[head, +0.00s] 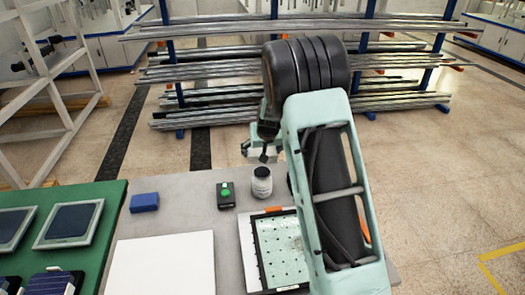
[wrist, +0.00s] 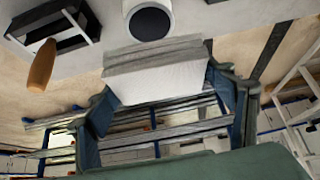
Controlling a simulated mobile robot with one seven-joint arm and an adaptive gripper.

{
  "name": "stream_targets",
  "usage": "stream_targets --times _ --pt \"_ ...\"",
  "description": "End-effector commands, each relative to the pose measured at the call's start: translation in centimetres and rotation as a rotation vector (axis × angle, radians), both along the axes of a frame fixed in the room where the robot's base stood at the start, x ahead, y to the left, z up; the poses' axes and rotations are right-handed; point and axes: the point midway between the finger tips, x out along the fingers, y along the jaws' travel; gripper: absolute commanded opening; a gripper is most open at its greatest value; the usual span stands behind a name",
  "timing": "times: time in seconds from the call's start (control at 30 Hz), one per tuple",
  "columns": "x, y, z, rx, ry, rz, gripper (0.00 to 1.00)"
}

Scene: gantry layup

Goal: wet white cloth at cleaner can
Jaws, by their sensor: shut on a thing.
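The cleaner can (head: 262,182) is a pale, upright can with a dark top on the grey table in the head view. It also shows at the top of the wrist view (wrist: 151,20). My gripper (head: 264,154) is above and just behind the can in the head view. In the wrist view my gripper (wrist: 163,88) is shut on the white cloth (wrist: 155,72), a folded pale pad with layered grey edges. The cloth is close to the can in that view; I cannot tell whether they touch. My arm hides part of the table's right side.
A black box with a green button (head: 226,194) stands left of the can. A blue block (head: 145,202), a white sheet (head: 163,265) and a black-framed perforated panel (head: 280,250) lie on the table. An orange-handled tool (wrist: 41,66) shows in the wrist view. Metal racks stand behind.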

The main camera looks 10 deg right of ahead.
Motion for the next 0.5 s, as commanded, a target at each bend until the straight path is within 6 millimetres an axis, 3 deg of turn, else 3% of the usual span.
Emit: stream_targets --times 0.27,0.5 --pt "0.1 0.0 -0.8 0.000 0.000 0.000 0.56" --pt "0.0 0.0 -3.1 0.001 0.002 0.000 0.56"
